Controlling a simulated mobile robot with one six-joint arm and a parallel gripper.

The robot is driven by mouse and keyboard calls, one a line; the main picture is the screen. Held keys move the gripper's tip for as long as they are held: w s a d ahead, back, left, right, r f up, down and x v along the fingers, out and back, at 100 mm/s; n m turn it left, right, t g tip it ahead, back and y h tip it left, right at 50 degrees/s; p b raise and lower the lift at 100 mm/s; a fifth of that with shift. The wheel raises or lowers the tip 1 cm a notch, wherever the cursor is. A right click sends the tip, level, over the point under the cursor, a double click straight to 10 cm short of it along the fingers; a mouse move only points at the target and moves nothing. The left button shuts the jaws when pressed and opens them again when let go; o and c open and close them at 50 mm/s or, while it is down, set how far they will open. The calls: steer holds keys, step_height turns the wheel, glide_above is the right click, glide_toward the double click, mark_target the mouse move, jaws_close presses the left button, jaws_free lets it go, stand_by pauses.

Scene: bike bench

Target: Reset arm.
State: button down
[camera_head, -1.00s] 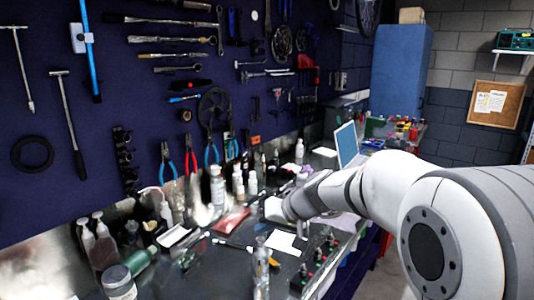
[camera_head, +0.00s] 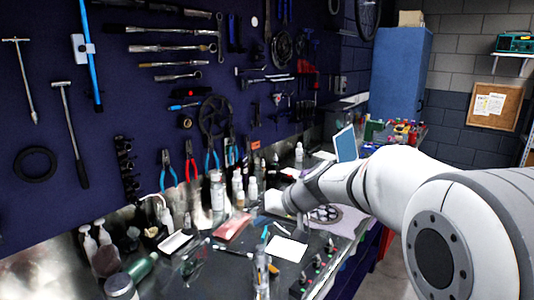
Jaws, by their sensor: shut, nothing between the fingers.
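My arm (camera_head: 390,180) reaches in from the right over the workbench (camera_head: 215,270), with its grey and white joints bent toward the back of the bench. Its far end is near a white block-like thing (camera_head: 275,203), which I cannot identify. My gripper's fingers do not show; the arm's own links hide that end.
Bottles (camera_head: 217,192) and small tools crowd the bench along the dark tool wall (camera_head: 90,190). A chainring (camera_head: 322,213) lies just below my arm. A white sheet (camera_head: 286,248) lies at the front. A laptop-like screen (camera_head: 346,143) and blue cabinet (camera_head: 400,75) stand behind.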

steer(key=s+d+f+m+h, duration=0.1)
steer(key=s+d+f+h, duration=0.1)
steer(key=s+d, duration=0.3)
steer(key=s+d+f+g+h, duration=0.1)
steer(key=s+d, duration=0.4)
steer(key=s, duration=0.7)
steer(key=s+d+f+m+g+h, duration=0.1)
steer(key=s+d+f+h, duration=0.3)
steer(key=s+d, duration=0.2)
steer(key=shift+s+m+h, duration=0.3)
steer(key=shift+s+h, duration=0.1)
steer(key=shift+s, duration=0.85)
